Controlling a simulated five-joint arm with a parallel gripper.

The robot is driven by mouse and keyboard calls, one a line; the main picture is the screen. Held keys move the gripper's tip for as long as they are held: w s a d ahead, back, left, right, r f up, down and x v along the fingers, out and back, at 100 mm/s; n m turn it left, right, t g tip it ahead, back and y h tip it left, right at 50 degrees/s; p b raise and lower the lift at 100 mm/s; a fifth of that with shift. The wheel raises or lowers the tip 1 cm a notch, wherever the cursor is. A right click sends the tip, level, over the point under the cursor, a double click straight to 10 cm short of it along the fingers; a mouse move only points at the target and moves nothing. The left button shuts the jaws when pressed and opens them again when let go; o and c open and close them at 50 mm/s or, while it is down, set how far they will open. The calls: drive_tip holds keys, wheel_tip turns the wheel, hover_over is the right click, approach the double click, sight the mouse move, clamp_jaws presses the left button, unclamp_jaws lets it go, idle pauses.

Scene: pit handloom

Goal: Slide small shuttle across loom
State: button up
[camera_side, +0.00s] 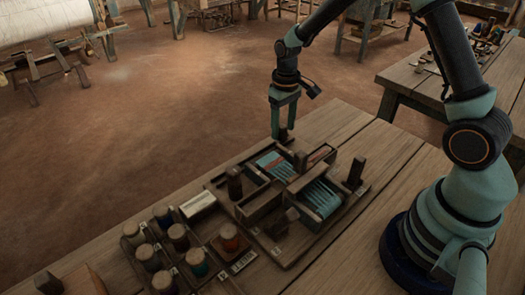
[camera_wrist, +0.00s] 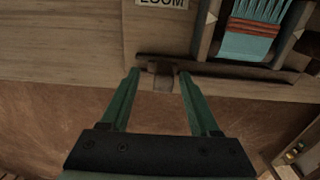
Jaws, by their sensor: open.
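The small wooden loom (camera_side: 262,208) sits on the table, with turquoise threads on it. Its dark frame edge and turquoise warp (camera_wrist: 248,42) also show in the wrist view. My gripper (camera_side: 283,131) points down at the loom's far edge. In the wrist view my gripper (camera_wrist: 160,73) is open. A small brown block (camera_wrist: 163,77), possibly the shuttle, shows between the fingertips, with a gap to each finger. I cannot tell its height relative to the tips. In the side view a small dark piece shows by the fingertips, partly hidden.
Several thread spools (camera_side: 163,217) stand in a rack left of the loom. Upright dark posts (camera_side: 356,172) rise from the loom. A label (camera_wrist: 163,3) reading "LOOM" lies by the frame. The table's far edge lies just beyond; bare floor (camera_side: 150,110) follows.

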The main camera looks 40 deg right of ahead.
drive_tip(key=shift+r, duration=2.65)
drive_tip(key=shift+s+r, duration=0.1)
drive_tip(key=shift+r, duration=0.2)
drive_tip(key=s+a+r+t, duration=0.3)
drive_tip(key=s+r+t, duration=0.2)
drive_tip(key=s+r, duration=0.9)
drive_tip(key=shift+s+t, duration=0.3)
drive_tip(key=shift+s, duration=0.1)
